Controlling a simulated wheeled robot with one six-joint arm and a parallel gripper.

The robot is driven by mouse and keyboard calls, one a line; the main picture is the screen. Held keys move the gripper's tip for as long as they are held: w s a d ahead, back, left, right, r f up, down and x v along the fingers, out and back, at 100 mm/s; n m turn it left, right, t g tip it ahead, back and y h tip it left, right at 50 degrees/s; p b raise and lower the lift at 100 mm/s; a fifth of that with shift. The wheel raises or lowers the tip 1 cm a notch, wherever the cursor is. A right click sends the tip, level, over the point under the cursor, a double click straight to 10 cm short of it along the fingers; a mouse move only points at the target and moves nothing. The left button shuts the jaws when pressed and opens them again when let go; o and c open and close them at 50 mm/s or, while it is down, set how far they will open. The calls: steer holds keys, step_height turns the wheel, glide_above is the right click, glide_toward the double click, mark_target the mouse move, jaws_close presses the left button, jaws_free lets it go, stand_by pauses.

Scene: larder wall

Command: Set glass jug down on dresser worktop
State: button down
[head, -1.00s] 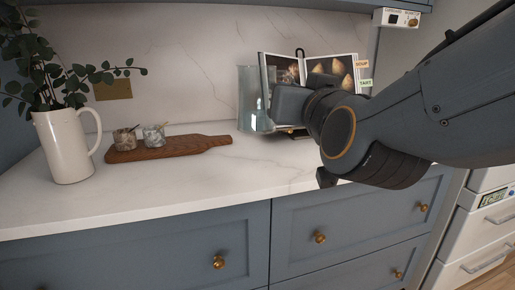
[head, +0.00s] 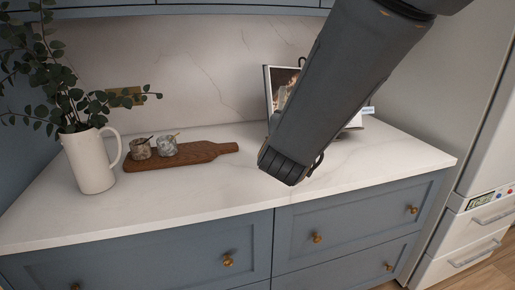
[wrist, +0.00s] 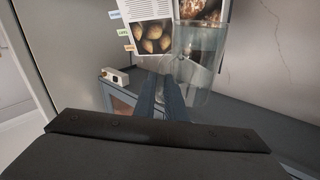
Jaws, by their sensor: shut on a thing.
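The clear glass jug (wrist: 205,65) shows in the wrist view, just past my gripper's fingertips and in front of an open book. My gripper (wrist: 163,82) has its two blue-grey fingers close together at the jug's side and is shut on it. The exact contact is hard to make out through the glass. In the head view my arm hides the gripper and the jug. The pale marble dresser worktop (head: 215,190) runs across the head view. Whether the jug's base touches it cannot be seen.
A white pitcher with leafy stems (head: 88,162) stands at the left. A wooden board (head: 205,152) with two small pots (head: 153,147) lies beside it. The open book (head: 283,78) stands at the back, partly hidden. The worktop's front strip is clear.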

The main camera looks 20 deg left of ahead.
steer(key=shift+w+d+f+m+g+h+p, duration=0.15)
steer(key=shift+w+d+f+m+h+p, duration=0.55)
steer(key=shift+f, duration=1.6)
steer(key=shift+s+d+f+m+g+h+p, duration=0.15)
steer(key=shift+d+f+m+h+p, duration=0.3)
steer(key=shift+d+f+h+p, duration=1.35)
steer(key=shift+w+a+f+m+g+h+p, duration=0.15)
steer(key=shift+w+f+m+p, duration=0.4)
steer(key=shift+f, duration=2.3)
steer(key=shift+s+d+f, duration=0.1)
steer(key=c, duration=2.2)
jaws_free()
steer(key=shift+f, duration=0.1)
steer(key=o, duration=0.4)
